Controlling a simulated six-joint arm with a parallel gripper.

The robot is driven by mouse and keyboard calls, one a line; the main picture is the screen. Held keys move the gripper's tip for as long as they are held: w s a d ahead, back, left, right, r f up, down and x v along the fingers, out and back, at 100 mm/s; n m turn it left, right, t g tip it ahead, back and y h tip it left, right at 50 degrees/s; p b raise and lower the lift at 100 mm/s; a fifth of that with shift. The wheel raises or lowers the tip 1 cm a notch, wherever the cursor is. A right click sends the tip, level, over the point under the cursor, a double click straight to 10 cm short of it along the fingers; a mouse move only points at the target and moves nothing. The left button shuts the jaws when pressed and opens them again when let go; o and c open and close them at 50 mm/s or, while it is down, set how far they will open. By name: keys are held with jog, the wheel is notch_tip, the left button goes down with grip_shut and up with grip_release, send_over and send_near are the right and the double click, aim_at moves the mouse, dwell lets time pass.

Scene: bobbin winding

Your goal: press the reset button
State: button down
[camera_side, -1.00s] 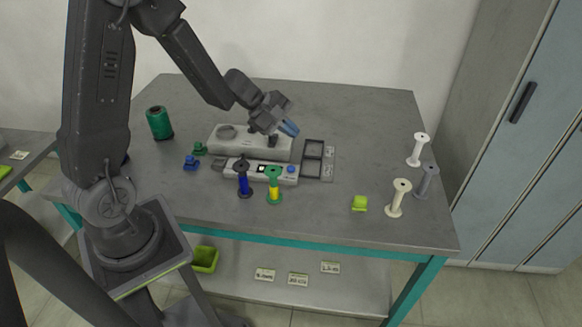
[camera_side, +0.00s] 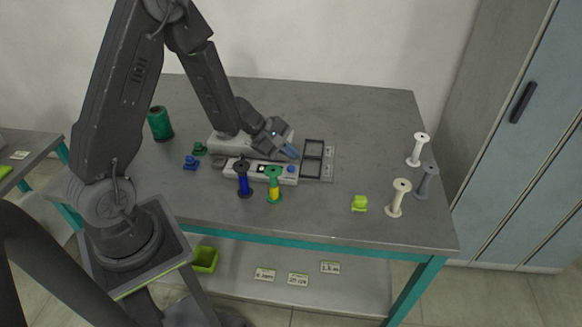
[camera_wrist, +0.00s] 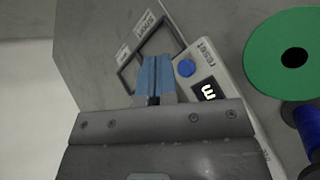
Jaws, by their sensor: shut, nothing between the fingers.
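The reset button is a round blue button (camera_wrist: 185,68) on a pale control panel (camera_wrist: 222,80), beside the printed word "reset" in the wrist view. In the side view the button (camera_side: 291,168) sits near the right end of the panel (camera_side: 240,172). My gripper (camera_side: 293,153) is shut and empty, just above and behind the button in the side view. In the wrist view its blue fingertips (camera_wrist: 155,62) are together, left of the button and apart from it in the picture. The exact height of the tips above the panel is hard to tell.
A green-and-yellow bobbin (camera_side: 274,186) and a blue bobbin (camera_side: 243,180) stand in front of the panel. A dark two-part frame (camera_side: 313,158) lies to the right.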

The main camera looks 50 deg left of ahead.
aim_at(290, 169)
jog(key=shift+f, duration=0.85)
jog(key=shift+f, duration=0.1)
dwell(1.4)
jog(key=shift+f, duration=0.3)
jog(key=shift+f, duration=0.5)
dwell(0.9)
jog(key=shift+r, duration=0.9)
jog(key=shift+r, duration=0.1)
jog(key=shift+r, duration=2.4)
